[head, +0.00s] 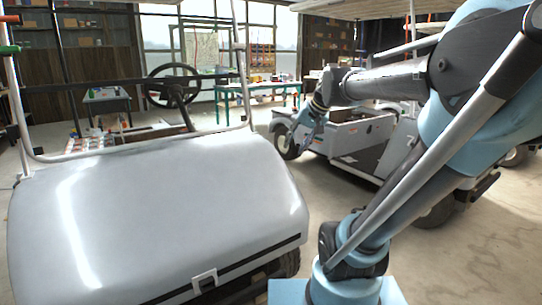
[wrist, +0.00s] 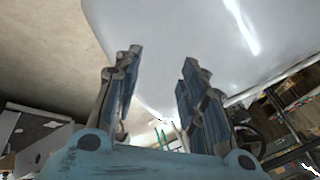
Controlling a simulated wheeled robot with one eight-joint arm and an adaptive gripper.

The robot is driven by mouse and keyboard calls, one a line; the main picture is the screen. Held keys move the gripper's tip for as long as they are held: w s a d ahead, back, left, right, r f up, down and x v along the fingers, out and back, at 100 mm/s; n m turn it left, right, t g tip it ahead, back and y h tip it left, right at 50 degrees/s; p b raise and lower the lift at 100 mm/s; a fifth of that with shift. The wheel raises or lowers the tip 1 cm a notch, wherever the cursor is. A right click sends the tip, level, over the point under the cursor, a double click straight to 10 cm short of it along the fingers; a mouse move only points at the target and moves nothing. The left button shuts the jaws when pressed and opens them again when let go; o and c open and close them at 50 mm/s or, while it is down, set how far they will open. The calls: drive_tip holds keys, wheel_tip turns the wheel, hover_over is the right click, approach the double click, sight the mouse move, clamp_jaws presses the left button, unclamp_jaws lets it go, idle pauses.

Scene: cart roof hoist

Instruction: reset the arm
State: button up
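My arm reaches up from the lower right of the head view, bends at the top right and extends back toward the middle. My gripper (head: 305,138) hangs at its end, pointing down, to the right of the near cart's front. In the wrist view my gripper (wrist: 162,60) has its two blue-grey fingers apart, with nothing between them. The pale body of a cart (wrist: 190,30) shows beyond the fingertips; I cannot tell the distance.
A grey cart (head: 160,215) with a black steering wheel (head: 174,85) fills the left. A second white cart (head: 350,135) stands behind my gripper. Green-legged tables (head: 255,88) stand at the back. Concrete floor (head: 250,120) shows between the carts.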

drive_tip(key=s+d+f+h, duration=0.1)
drive_tip(key=s+d+f, duration=0.2)
drive_tip(key=s+f, duration=0.3)
drive_tip(key=s+d+f+n+g+h, duration=0.1)
drive_tip(key=s+d+f+h, duration=0.1)
drive_tip(key=s+f, duration=0.4)
drive_tip(key=s+d+f+g+h, duration=0.1)
drive_tip(key=s+d+f, duration=0.4)
drive_tip(key=f, duration=0.3)
drive_tip(key=shift+s+n, duration=0.3)
drive_tip(key=shift+s, duration=0.4)
drive_tip(key=shift+d+f, duration=0.1)
